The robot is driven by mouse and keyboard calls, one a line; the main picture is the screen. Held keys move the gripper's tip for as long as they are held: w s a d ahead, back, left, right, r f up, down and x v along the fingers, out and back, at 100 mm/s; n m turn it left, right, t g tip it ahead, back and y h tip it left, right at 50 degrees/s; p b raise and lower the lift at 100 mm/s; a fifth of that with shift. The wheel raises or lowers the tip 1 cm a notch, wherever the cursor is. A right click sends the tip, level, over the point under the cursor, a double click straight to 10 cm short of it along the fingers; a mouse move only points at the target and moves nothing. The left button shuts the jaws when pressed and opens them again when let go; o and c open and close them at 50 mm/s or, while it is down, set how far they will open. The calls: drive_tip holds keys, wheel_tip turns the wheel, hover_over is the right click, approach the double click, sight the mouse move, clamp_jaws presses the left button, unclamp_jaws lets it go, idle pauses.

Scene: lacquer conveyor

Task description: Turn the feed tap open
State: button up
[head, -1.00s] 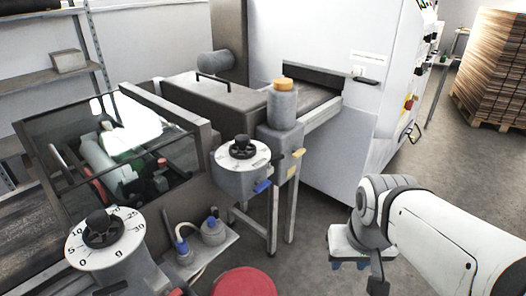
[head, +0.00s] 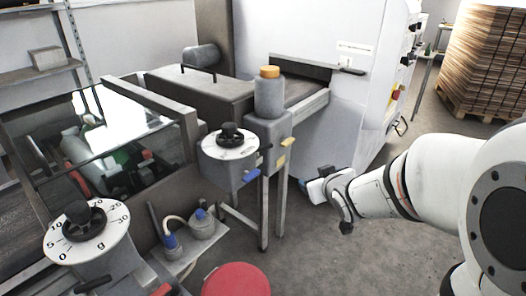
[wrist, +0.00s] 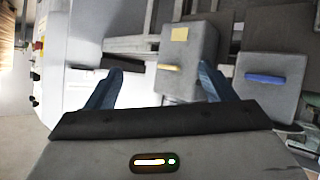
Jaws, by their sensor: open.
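Two lever-like handles show, and I cannot tell which is the feed tap. A yellow lever (head: 283,160) is on the front of the grey box (head: 268,130) under an orange-capped bottle (head: 269,96). A blue lever (head: 251,175) is below the dial on the neighbouring grey housing (head: 218,174). In the wrist view the yellow lever (wrist: 170,68) lies crosswise beyond and between my fingertips, and the blue lever (wrist: 265,78) is right of the right finger. My gripper (wrist: 160,80) is open and empty, apart from both levers. In the head view my gripper (head: 316,188) is right of the boxes.
A black-knobbed dial (head: 230,142) tops the blue-lever housing, and a second dial (head: 85,228) is at lower left. A red round top (head: 236,280) stands in front. A white machine cabinet (head: 345,120) rises behind my gripper.

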drive_tip(key=w+a+f+n+y+b, duration=0.1)
drive_tip(key=w+a+f+n+y, duration=0.15)
drive_tip(key=a+y, duration=0.25)
drive_tip(key=n+g+y+b, duration=0.1)
drive_tip(key=n+y, duration=0.3)
drive_tip(key=y, duration=0.4)
approach(254, 176)
drive_tip(key=x, duration=0.2)
drive_tip(key=shift+m, duration=0.25)
drive_tip(key=x, duration=0.7)
drive_tip(key=shift+w+a, duration=0.1)
drive_tip(key=shift+a, duration=0.05)
drive_tip(key=shift+c, duration=0.6)
